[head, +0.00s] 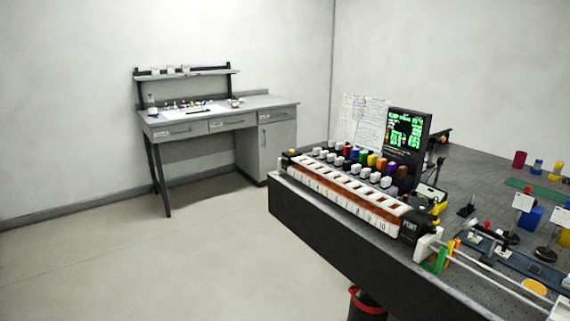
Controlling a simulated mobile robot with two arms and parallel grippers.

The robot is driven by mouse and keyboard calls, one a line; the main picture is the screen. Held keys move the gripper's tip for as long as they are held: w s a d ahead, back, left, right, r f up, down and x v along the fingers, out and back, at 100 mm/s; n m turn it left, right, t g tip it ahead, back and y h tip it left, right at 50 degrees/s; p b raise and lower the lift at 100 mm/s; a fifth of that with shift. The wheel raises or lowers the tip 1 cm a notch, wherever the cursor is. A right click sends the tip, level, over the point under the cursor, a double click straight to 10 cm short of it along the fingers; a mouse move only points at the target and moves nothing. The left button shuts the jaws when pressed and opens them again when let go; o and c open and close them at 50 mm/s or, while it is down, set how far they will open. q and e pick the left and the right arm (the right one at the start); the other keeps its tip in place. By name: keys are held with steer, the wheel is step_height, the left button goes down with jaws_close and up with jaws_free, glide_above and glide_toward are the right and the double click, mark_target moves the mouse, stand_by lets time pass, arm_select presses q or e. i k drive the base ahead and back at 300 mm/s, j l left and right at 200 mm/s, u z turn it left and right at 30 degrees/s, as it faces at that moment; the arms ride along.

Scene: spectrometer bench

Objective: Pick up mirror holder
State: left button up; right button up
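Neither of my grippers shows in the head view. I cannot tell for certain which item is the mirror holder. Two small posts with pale square plates stand on the optical bench (455,165) at the right: one post-mounted plate (522,202) and a second post-mounted plate (562,217) near the right edge. Each rises from a dark round base. A blue block (531,217) stands between them.
A long numbered rack (345,192) runs along the bench's near edge, with a black display (406,140) behind it. A red-rimmed bin (367,302) stands below. A grey desk (215,122) stands at the far wall. The floor (190,265) at left is clear.

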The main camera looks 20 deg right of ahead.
mark_target(347, 165)
steer(key=i+z, duration=0.2)
steer(key=i, duration=0.2)
steer(key=i+j+z, duration=0.25)
steer(key=i, duration=0.2)
steer(key=i+j+z, duration=0.2)
steer(key=i, duration=0.2)
steer(key=i+j+z, duration=0.2)
steer(key=i, duration=0.2)
